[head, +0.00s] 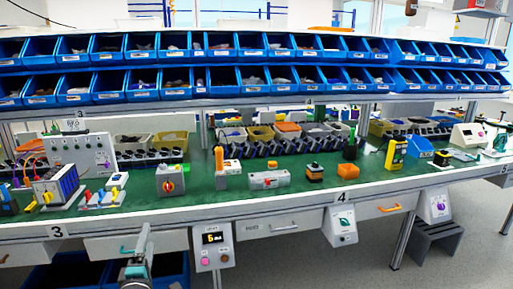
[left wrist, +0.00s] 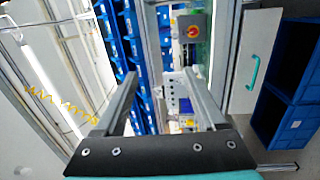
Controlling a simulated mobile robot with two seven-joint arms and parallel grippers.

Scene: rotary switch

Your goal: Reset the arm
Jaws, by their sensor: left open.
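The rotary switch is a grey box (head: 172,182) with a red and yellow knob, standing on the green bench top left of centre in the head view. It also shows near the top of the left wrist view (left wrist: 192,30), beyond the fingers. My left gripper (head: 142,240) is low in the head view, in front of the bench's front edge and below the switch. In the left wrist view its two fingers (left wrist: 161,80) are apart with nothing held between them. It is clear of the switch. My right gripper is not in view.
Blue bins (head: 142,85) line the shelves behind. A drawer with a teal handle (left wrist: 253,72) and blue crates (left wrist: 290,90) are near my left gripper.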

